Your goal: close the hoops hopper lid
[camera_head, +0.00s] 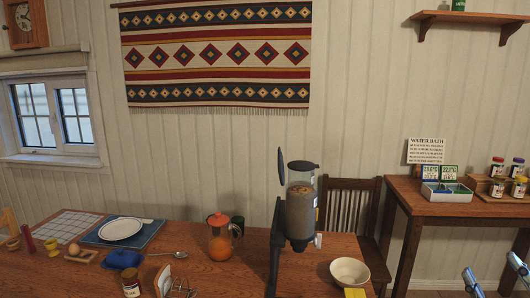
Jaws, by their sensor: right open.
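The cereal dispenser (300,208) stands on the wooden table near its right part. Its clear hopper holds brown cereal; I cannot read a label to tell whether this is the hoops. A dark round lid (281,167) stands about upright at the hopper's left, seen nearly edge-on, so it looks open. My left gripper is out of view.
A cream bowl (349,273) sits right of the dispenser, and an orange-lidded jug (219,240) to its left. A plate (121,229), spoon (169,254) and jar (131,284) lie further left. A chair (350,208) and side table (466,208) stand behind.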

